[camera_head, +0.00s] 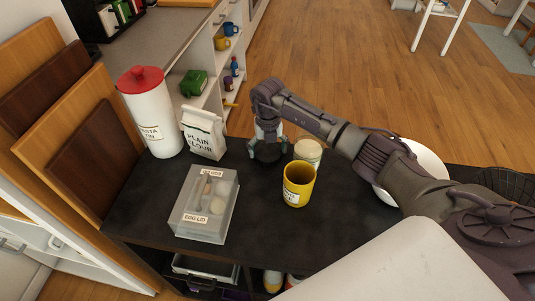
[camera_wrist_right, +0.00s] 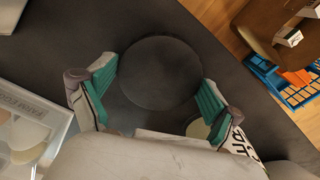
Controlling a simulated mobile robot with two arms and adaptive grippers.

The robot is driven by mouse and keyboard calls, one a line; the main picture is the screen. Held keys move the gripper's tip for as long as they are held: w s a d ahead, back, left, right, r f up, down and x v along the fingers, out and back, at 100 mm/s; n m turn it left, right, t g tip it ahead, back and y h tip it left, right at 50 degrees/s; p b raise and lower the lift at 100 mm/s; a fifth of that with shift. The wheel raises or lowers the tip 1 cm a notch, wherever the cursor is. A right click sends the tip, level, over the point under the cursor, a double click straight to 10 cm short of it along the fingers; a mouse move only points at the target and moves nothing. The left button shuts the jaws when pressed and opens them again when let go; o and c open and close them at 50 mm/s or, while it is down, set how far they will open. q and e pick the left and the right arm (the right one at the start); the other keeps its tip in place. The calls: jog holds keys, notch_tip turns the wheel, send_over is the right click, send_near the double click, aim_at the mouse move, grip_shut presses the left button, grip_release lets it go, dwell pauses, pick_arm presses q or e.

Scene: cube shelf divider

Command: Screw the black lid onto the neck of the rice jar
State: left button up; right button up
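My right gripper (camera_head: 268,148) points down over the dark worktop. In the right wrist view its two teal pads (camera_wrist_right: 160,82) meet opposite edges of the black lid (camera_wrist_right: 160,72), with no visible gap. In the head view the black lid (camera_head: 266,153) shows dark between the fingers; I cannot tell whether it touches the worktop. A round jar with a pale top (camera_head: 308,149), probably the rice jar, stands right of the gripper, partly behind the yellow container (camera_head: 298,184). My left gripper is not in view.
A clear egg box (camera_head: 206,205) stands at the front left of the worktop (camera_head: 262,240). The flour bag (camera_head: 202,134) and the red-lidded pasta tin (camera_head: 150,118) stand at the back left. A white bowl (camera_head: 428,160) is right, partly behind my arm.

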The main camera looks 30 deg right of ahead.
aim_at(268, 151)
jog(key=c, duration=0.8)
jog(key=shift+r+p, duration=3.05)
jog(key=shift+r, duration=1)
